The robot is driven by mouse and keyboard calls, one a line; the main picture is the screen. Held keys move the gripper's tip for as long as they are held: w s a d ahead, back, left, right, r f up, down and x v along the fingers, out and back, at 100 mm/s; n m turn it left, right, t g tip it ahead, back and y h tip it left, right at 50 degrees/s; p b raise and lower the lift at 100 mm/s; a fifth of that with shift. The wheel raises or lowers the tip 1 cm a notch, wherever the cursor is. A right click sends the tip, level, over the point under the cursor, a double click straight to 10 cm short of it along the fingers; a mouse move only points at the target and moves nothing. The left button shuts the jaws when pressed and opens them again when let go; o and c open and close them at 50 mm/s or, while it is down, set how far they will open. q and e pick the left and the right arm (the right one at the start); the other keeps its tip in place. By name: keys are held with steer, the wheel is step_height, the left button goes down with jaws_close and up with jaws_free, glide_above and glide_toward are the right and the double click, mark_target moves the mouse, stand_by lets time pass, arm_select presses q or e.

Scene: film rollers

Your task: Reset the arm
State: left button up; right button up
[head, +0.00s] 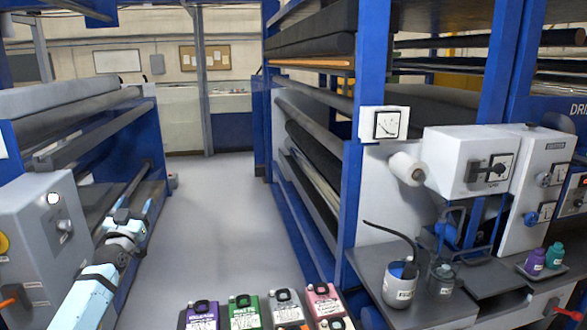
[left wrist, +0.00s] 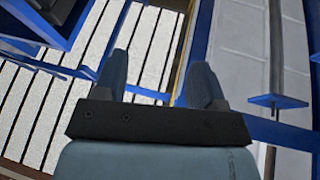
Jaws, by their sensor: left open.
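My left arm (head: 88,290) is light blue and reaches up and forward from the bottom left in the head view. Its gripper (head: 127,216) is in front of the left blue roller frame, with nothing visible in it. In the left wrist view the two fingers of the gripper (left wrist: 161,78) stand apart with a clear gap between them. The gap is empty. My right arm and gripper are not in either view.
A grey control box (head: 45,235) is close left of my arm. A blue rack of dark rollers (head: 318,150) stands right of the clear aisle (head: 215,215). Purple (head: 202,315), green (head: 245,311), white (head: 286,305) and pink (head: 323,300) containers are at the front. A grey bench (head: 375,268) is at right.

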arm_select(q)
step_height(320, 180, down, 8)
steer(key=w+a+m+g+y, duration=0.1)
steer(key=a+m+g+y, duration=0.1)
steer(key=g, duration=0.3)
steer(key=s+d+f+g+h, duration=0.1)
steer(key=s+d+f+h, duration=0.1)
steer(key=s+d+f, duration=0.55)
steer(key=s+d+f+g+h, duration=0.15)
steer(key=s+d+f, duration=0.25)
steer(key=s+f, duration=0.6)
steer(key=s+d+f+g, duration=0.1)
steer(key=s+d+f, duration=0.3)
steer(key=s, duration=0.6)
steer(key=s+d+f+g+h, duration=0.1)
steer(key=s+d+f, duration=0.3)
steer(key=s, duration=0.7)
steer(key=s+d+f+g+h, duration=0.1)
steer(key=s+d+f, duration=0.4)
steer(key=s, duration=0.5)
steer(key=shift+s+d+g, duration=0.35)
steer(key=shift+g, duration=0.2)
